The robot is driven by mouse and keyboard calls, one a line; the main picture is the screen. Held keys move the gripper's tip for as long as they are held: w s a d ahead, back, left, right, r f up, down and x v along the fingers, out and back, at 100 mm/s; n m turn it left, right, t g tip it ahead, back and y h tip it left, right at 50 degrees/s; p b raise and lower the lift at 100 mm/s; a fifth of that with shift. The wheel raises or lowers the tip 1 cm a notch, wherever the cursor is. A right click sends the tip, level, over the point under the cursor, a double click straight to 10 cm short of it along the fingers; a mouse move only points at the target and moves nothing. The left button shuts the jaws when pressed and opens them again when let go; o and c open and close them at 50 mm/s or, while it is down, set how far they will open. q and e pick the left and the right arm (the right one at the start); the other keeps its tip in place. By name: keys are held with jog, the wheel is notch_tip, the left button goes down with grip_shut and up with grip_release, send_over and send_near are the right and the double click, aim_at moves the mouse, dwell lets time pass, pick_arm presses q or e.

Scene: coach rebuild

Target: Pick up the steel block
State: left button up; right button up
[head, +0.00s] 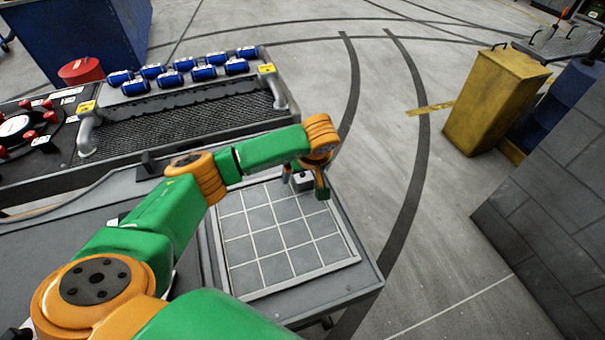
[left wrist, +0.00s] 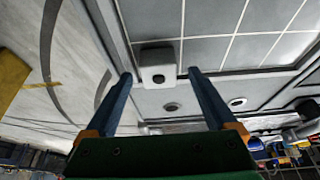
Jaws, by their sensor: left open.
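The steel block (head: 302,183) is a small grey block at the far right corner of the gridded plate (head: 262,269). In the left wrist view the steel block (left wrist: 158,64) has a dark top side and a lighter face with a small dark hole. My left gripper (head: 305,186) is over that corner in the head view and partly hides the block. In the left wrist view my left gripper (left wrist: 160,76) is open, with one blue finger on each side of the block's near end. Gaps show between the block and both fingers. My right gripper is not in view.
A red round container (head: 81,71) stands farther back. A yellow bin (head: 490,100) stands right, across open floor.

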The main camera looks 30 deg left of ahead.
pick_arm(q)
jog(key=shift+w+f, duration=0.1)
grip_shut()
jog(key=shift+r, duration=0.2)
